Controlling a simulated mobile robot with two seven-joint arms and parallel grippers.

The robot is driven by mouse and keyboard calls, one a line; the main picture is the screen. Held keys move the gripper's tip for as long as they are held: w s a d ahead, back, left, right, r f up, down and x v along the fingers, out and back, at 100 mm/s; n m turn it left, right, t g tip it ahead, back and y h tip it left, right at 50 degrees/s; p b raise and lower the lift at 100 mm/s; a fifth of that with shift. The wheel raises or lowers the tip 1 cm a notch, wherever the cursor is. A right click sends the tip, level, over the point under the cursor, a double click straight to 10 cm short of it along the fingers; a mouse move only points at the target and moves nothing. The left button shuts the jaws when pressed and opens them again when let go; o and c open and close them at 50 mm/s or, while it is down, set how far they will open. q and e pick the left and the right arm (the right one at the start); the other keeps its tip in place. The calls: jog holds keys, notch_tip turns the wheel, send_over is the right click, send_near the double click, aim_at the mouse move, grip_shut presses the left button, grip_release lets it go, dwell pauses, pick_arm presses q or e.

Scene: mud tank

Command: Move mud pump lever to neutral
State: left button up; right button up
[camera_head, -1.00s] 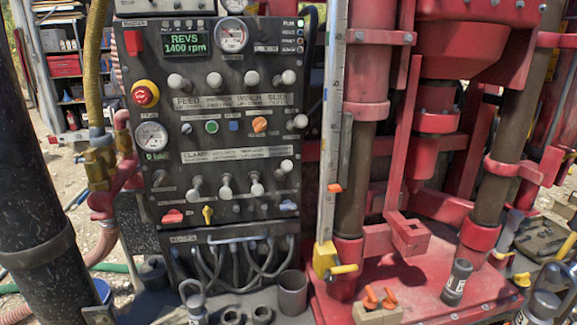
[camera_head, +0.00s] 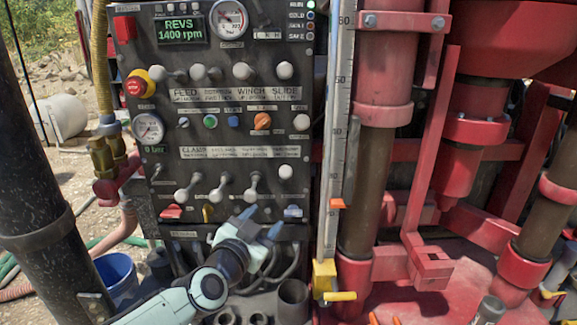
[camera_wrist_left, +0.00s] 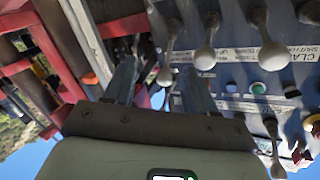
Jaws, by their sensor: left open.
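The black control panel (camera_head: 320,60) carries two rows of white-knobbed levers; I cannot read which label marks the mud pump. The lower row has levers at left (camera_head: 182,194), centre (camera_head: 215,194) and right (camera_head: 250,193), with another knob (camera_head: 286,171) further right and higher. My left gripper (camera_head: 262,221) is open just below and in front of the lower row's right end. In the left wrist view, a white knob (camera_wrist_left: 165,76) appears between the open fingers (camera_wrist_left: 158,72); contact cannot be told. My right gripper is not in view.
A yellow-footed measuring rail (camera_head: 335,130) and red rig frame (camera_head: 382,60) stand right of the panel. Hoses and cables (camera_head: 275,265) hang below it. A red stop button (camera_head: 137,84) is at its left. A dark column (camera_head: 40,200) stands at far left.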

pick_arm(q)
jog(key=t, duration=0.1)
send_near(283, 174)
jog(key=s, duration=0.1)
jog(key=shift+m, duration=0.4)
jog(key=p+x, duration=0.4)
jog(key=x, duration=0.7)
jog(key=shift+w, duration=0.3)
jog(key=shift+w+d+f, duration=0.1)
jog(key=shift+w+d, duration=0.1)
jog(key=shift+w, duration=0.35)
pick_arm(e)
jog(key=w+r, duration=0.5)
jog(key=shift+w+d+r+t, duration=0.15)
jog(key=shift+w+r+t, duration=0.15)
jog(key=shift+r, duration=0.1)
pick_arm(q)
jog(key=shift+s, duration=0.1)
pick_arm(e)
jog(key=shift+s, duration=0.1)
